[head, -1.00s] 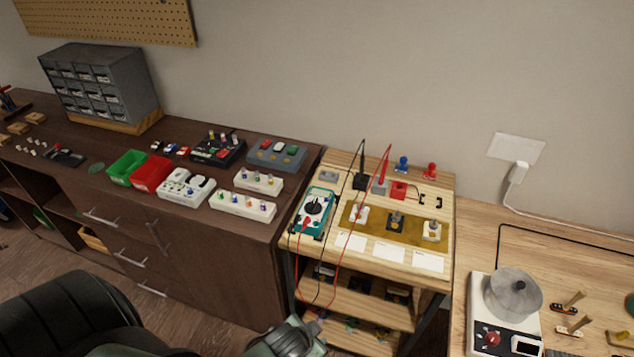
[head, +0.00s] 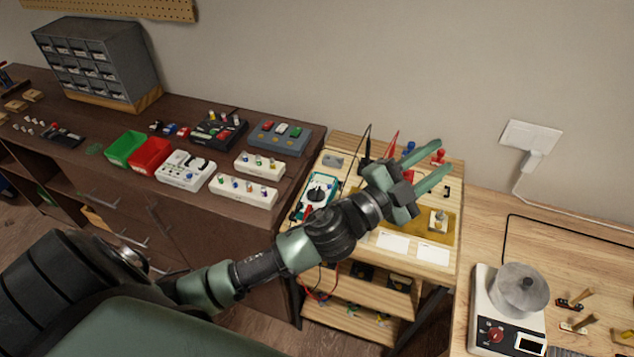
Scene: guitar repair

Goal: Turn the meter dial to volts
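The meter (head: 325,181) is a teal-edged box with a pale face on the left side of the small wooden cart top. Its black round dial (head: 317,194) shows, but its pointer is too small to read. My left arm reaches across the cart and covers the meter's lower right part. My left gripper (head: 445,160) is open and empty, above the right back of the cart, to the right of the meter and apart from it. My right gripper is not in view.
Black and red probes (head: 366,146) stand behind the meter. A tan mat (head: 452,228) and white cards (head: 393,242) lie on the cart. A dark cabinet (head: 240,215) with pedals and bins adjoins at left, a wooden bench (head: 595,257) at right.

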